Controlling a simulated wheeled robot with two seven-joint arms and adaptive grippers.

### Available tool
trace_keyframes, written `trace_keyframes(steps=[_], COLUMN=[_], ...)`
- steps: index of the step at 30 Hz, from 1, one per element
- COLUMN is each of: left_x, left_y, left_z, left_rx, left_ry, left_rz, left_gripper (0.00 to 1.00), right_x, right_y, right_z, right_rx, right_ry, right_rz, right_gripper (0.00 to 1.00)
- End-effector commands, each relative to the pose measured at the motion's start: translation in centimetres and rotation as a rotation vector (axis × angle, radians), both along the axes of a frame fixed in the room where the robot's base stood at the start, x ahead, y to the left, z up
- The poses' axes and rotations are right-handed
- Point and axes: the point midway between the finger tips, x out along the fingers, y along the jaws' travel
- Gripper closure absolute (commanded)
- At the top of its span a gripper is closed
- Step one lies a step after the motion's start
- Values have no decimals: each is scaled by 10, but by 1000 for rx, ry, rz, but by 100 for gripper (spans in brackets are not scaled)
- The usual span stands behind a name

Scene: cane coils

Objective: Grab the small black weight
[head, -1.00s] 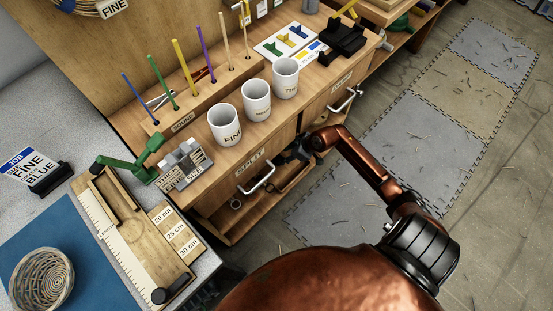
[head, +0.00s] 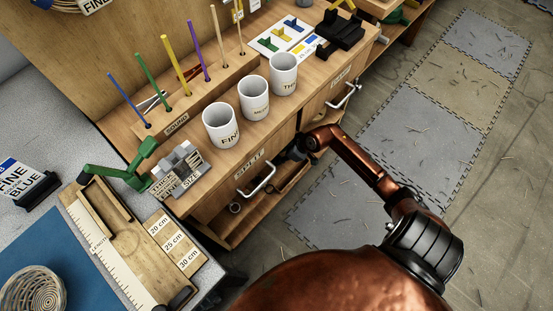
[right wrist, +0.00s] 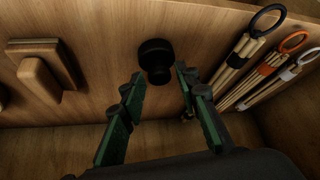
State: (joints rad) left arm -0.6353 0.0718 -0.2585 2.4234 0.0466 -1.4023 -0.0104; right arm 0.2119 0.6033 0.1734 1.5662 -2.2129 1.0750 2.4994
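The small black weight (right wrist: 155,60) shows in the right wrist view as a dark round piece with a knob, on the wooden surface inside the bench's open compartment. My right gripper (right wrist: 158,78) is open, its green-and-dark fingers on either side of the space just in front of the weight. It appears empty, and I cannot tell whether it touches the weight. In the head view the right gripper (head: 290,154) reaches into the opening under the bench top, where the weight is hidden. My left gripper is not in view.
In the right wrist view, cane bundles with black, orange and white rings (right wrist: 265,65) lie right of the weight, and wooden blocks (right wrist: 45,70) lie left. In the head view, white cups (head: 253,98) stand above on the bench, and a drawer handle (head: 262,181) sits near the opening.

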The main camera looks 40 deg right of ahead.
Motion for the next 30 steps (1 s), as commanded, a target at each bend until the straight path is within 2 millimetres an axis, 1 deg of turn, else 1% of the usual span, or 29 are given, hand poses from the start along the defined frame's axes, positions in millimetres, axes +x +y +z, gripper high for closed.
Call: trace_keyframes(steps=[1, 12, 26, 30], left_x=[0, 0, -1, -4], left_y=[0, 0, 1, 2], left_z=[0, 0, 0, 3], left_rx=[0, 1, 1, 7], left_ry=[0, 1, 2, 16], left_rz=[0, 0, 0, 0], left_gripper=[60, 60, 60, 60], right_x=[0, 0, 0, 1], right_y=[0, 0, 0, 0], right_z=[0, 0, 1, 4], right_rx=[0, 0, 0, 0], right_ry=[0, 0, -1, -2], right_rz=[0, 0, -1, -1], right_gripper=[75, 100, 100, 100])
